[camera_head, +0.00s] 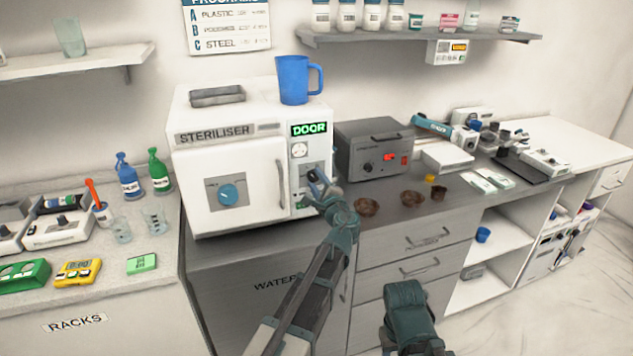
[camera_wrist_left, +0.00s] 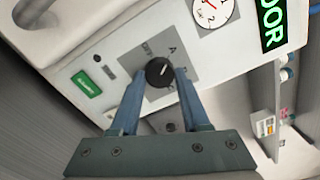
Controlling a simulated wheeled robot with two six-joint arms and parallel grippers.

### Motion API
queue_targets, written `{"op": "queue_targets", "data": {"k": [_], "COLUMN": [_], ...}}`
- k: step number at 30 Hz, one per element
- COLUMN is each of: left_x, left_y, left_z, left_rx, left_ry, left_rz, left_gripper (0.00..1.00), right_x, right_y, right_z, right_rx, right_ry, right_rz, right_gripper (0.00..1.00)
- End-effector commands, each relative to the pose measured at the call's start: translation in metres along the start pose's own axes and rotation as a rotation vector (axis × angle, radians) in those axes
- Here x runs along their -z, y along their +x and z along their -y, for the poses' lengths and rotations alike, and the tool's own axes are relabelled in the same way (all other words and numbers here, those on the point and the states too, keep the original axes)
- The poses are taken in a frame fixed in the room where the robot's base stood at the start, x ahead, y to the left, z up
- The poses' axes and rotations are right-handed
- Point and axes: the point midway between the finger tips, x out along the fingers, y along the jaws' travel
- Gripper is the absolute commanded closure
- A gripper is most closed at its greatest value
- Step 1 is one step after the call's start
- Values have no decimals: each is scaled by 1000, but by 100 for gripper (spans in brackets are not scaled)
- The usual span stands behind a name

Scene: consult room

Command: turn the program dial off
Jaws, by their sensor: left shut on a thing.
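The steriliser (camera_head: 235,220) is a white box with a closed door and a lit green DOOR display (camera_head: 309,128). Its program dial (camera_wrist_left: 158,72) is a black knob with a white pointer line on a grey plate with letters, below a round gauge (camera_wrist_left: 213,12). My left gripper (camera_head: 318,185) is at the control panel in the head view. In the left wrist view its two blue fingers (camera_wrist_left: 160,85) are shut on the dial, one on each side. The fingers hide part of the plate's lettering.
A grey box with a red display (camera_head: 375,148) stands right of the steriliser. Brown bowls (camera_head: 367,206) sit on the counter in front of it. The steriliser door handle (camera_head: 281,184) is left of the panel.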

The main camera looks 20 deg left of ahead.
Motion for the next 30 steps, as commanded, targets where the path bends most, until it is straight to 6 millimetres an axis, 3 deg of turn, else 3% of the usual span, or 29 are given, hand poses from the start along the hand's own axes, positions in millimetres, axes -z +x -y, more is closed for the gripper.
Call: {"op": "queue_targets", "data": {"k": [18,30], "left_x": [0,-1], "left_y": [0,0], "left_z": [1,1], "left_rx": [0,0], "left_ry": [-578,-850], "left_rz": [0,0], "left_gripper": [100,100], "right_x": [0,0], "right_y": [-1,-2], "right_z": [0,0], "right_rx": [0,0], "right_ry": [0,0], "right_rz": [0,0], "right_gripper": [50,50]}}
